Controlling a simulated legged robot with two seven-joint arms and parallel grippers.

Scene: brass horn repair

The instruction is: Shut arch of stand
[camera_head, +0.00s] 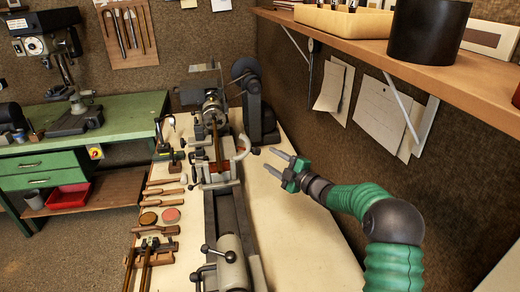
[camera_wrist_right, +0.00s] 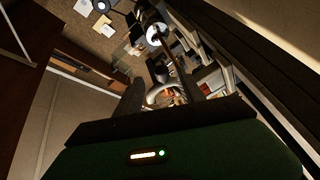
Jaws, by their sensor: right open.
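A lathe-like machine (camera_head: 224,215) runs along the bench in the head view. A stand (camera_head: 220,170) sits across its bed around a brass-coloured rod. A pale curved piece (camera_head: 241,149), which looks like the stand's arch, sticks out to the right of the stand, swung open. A pale curved piece (camera_wrist_right: 156,92) also shows in the right wrist view, partly hidden. My right gripper (camera_head: 268,160) is open and empty, just right of the arch, with its fingers pointing left towards it. A small gap seems to separate them. My left gripper is not in view.
Hand tools (camera_head: 164,191) and two round tins lie left of the machine. A dark upright machine part (camera_head: 252,100) stands behind the arch. The pale bench top (camera_head: 290,225) is clear below my right gripper. A wooden shelf (camera_head: 400,50) overhangs at the right.

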